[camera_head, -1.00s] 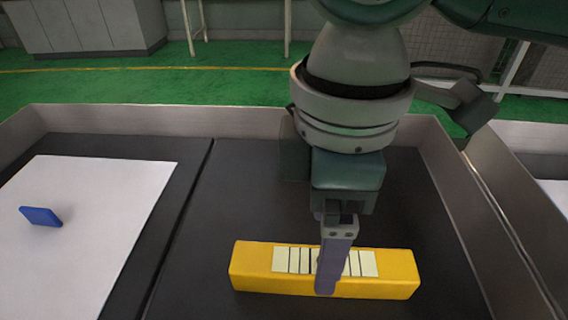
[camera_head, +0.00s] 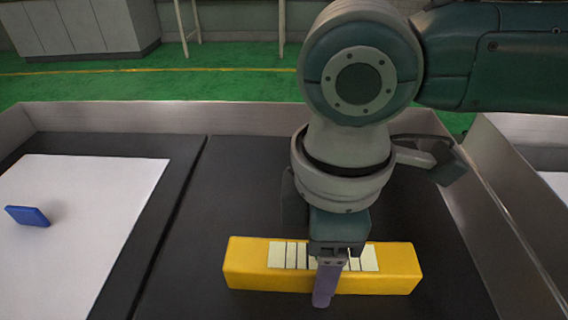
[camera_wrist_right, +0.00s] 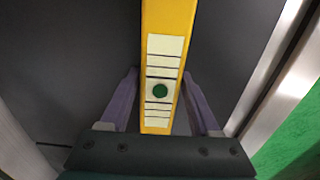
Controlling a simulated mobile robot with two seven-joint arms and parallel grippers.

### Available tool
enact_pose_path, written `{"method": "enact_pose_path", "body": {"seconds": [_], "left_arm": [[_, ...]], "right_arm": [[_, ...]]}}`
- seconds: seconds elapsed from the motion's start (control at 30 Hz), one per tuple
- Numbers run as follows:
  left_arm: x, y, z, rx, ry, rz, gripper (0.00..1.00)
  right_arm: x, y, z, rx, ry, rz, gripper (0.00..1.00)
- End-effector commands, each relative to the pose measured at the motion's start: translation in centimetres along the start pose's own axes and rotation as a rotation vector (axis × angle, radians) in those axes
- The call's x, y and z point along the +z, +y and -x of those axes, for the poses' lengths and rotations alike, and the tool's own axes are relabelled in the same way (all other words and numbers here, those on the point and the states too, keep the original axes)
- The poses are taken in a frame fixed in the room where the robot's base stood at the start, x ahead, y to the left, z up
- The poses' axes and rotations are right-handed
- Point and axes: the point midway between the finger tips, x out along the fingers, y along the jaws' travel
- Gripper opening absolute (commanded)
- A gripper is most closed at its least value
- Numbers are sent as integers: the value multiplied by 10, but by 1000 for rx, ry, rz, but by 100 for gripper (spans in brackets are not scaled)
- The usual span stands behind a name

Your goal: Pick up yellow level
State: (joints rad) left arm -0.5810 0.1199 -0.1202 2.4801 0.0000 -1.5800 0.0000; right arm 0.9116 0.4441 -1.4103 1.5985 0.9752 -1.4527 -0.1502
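The yellow level (camera_head: 395,268) is a long yellow bar with a pale striped panel. It lies crosswise on the dark floor of the tray in the head view. My right gripper (camera_wrist_right: 161,73) is above it, pointing down, with its purple fingers on either side of the bar. In the wrist view the level (camera_wrist_right: 168,18) runs between the spread fingers, with narrow gaps beside it, and a green round spot shows on its panel. In the head view one finger is in front of the near side and the far finger is hidden. My left gripper is out of view.
A blue block (camera_head: 27,216) stands on a white sheet (camera_head: 85,225) at the left. The tray's raised metal wall (camera_head: 240,117) runs along the back, and another wall (camera_head: 475,215) stands at the right. Dark floor is clear left of the level.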

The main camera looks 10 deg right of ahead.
Motion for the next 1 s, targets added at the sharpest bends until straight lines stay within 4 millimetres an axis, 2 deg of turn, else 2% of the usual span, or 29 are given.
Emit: {"method": "enact_pose_path", "body": {"seconds": [0.07,0.53,1.0], "left_arm": [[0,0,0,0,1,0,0],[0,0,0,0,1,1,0],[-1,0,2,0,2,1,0]], "right_arm": [[0,0,0,0,0,0,53],[0,0,0,0,0,0,0],[0,0,4,1,2,0,0]]}}
